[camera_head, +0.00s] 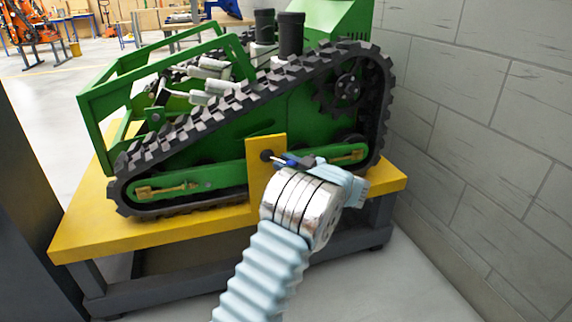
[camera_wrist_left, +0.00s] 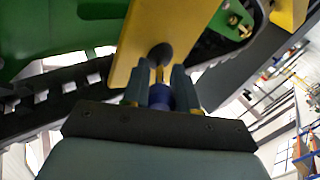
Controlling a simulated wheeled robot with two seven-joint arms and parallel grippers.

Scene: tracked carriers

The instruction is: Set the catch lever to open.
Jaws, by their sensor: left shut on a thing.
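The catch lever has a blue grip (camera_head: 284,161) and a dark round pivot (camera_head: 267,155) on an upright yellow plate (camera_head: 257,182) at the near side of the green tracked carrier (camera_head: 220,130). My left gripper (camera_head: 290,162) is shut on the lever, just right of the pivot. In the left wrist view the blue grip (camera_wrist_left: 160,97) sits between the two fingers (camera_wrist_left: 159,88), with the pivot just beyond on the yellow plate (camera_wrist_left: 150,35). In the head view the lever extends to the right from the pivot; the gripper hides its outer end. My right gripper is not in view.
The carrier stands on a yellow-topped bench (camera_head: 130,228) with dark legs. A grey block wall (camera_head: 470,130) is close on the right. A dark panel (camera_head: 30,210) stands at the left edge. An orange robot and workbenches are far back left.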

